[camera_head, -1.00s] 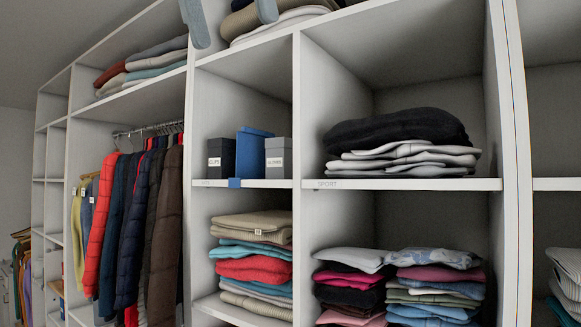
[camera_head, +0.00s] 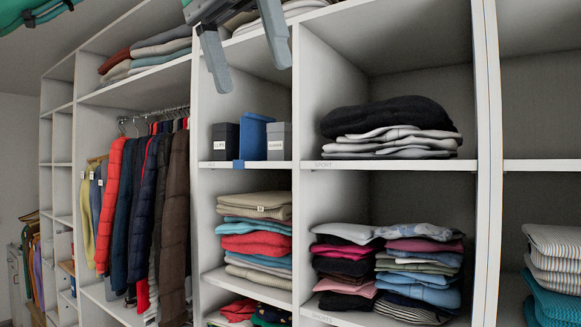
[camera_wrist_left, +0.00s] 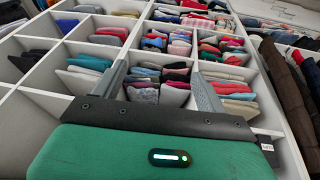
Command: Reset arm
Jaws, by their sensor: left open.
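My left gripper (camera_head: 246,62) hangs into the top middle of the head view, its two grey fingers apart and pointing down. Nothing is between the fingers. It is in front of the upper part of the shelving, above the cubby with the boxes. In the left wrist view the open fingers (camera_wrist_left: 158,85) point towards cubbies full of folded clothes, apart from them. Part of my green arm shows at the top left of the head view. My right gripper is not in view.
White cubby shelving (camera_head: 391,166) fills the view. The room in front of the shelves looks free.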

